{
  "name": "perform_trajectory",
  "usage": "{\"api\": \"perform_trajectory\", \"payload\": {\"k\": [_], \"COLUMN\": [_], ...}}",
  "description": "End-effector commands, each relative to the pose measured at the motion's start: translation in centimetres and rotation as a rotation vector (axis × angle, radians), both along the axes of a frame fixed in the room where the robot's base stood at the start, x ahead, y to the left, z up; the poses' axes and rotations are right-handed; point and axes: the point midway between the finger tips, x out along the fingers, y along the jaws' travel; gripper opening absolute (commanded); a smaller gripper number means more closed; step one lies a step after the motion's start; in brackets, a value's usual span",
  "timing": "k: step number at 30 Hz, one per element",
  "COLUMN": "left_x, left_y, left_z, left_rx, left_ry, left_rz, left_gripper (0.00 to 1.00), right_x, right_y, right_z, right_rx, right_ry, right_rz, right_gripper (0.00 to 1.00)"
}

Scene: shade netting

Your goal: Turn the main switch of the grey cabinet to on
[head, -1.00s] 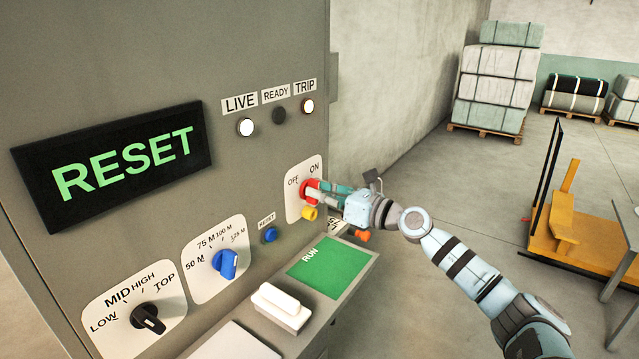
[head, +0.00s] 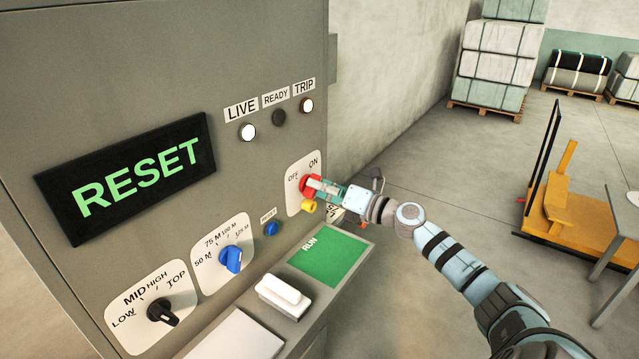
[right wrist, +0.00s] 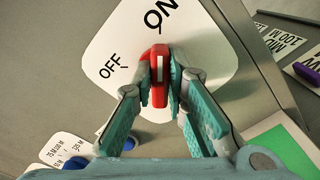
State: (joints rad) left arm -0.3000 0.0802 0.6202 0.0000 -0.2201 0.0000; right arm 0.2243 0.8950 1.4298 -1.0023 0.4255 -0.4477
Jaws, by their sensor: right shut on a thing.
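The main switch (head: 307,184) is a red handle on a white OFF/ON plate (head: 292,203) at the right edge of the grey cabinet (head: 262,60). In the right wrist view, the red handle (right wrist: 159,88) stands between my fingertips, and its white mark points up, close to the ON tick. The OFF label lies to its left. My right gripper (head: 319,187) is shut on the handle; its fingers also show in the right wrist view (right wrist: 160,75). The display (head: 130,178) reads RESET. The LIVE (head: 247,132) and TRIP (head: 306,105) lamps are bright; READY (head: 279,117) is dark. My left gripper is not in view.
A yellow part (head: 308,206) sits just below the switch. Blue (head: 231,259) and black (head: 162,312) selector knobs and a small blue button (head: 271,228) are to the left. A ledge with a green RUN pad (head: 328,258) juts out below. The floor at right is open before an orange trolley (head: 563,217).

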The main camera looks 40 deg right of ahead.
Motion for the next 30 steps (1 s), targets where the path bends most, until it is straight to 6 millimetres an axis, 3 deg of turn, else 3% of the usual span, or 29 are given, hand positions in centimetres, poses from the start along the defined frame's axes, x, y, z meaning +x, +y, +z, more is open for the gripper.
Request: {"api": "perform_trajectory", "payload": {"k": [13,14,17,26,30], "left_x": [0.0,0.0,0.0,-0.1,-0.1], "left_y": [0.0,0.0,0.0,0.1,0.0], "left_z": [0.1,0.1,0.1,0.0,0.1], "left_rx": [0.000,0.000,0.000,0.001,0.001], "left_ry": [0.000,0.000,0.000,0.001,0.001], "left_rz": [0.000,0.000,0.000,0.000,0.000], "left_gripper": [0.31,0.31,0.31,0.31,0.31], "right_x": [0.0,0.0,0.0,0.0,0.0], "right_y": [-0.1,-0.1,-0.1,-0.1,-0.1], "right_z": [0.1,0.1,0.1,0.1,1.8], "right_rx": [0.014,0.014,0.014,0.012,0.007], "right_ry": [0.001,0.001,0.001,0.002,0.000], "right_rz": [-0.002,-0.002,-0.002,-0.001,-0.001], "right_gripper": [0.00,0.17,0.33,0.33,0.33]}}
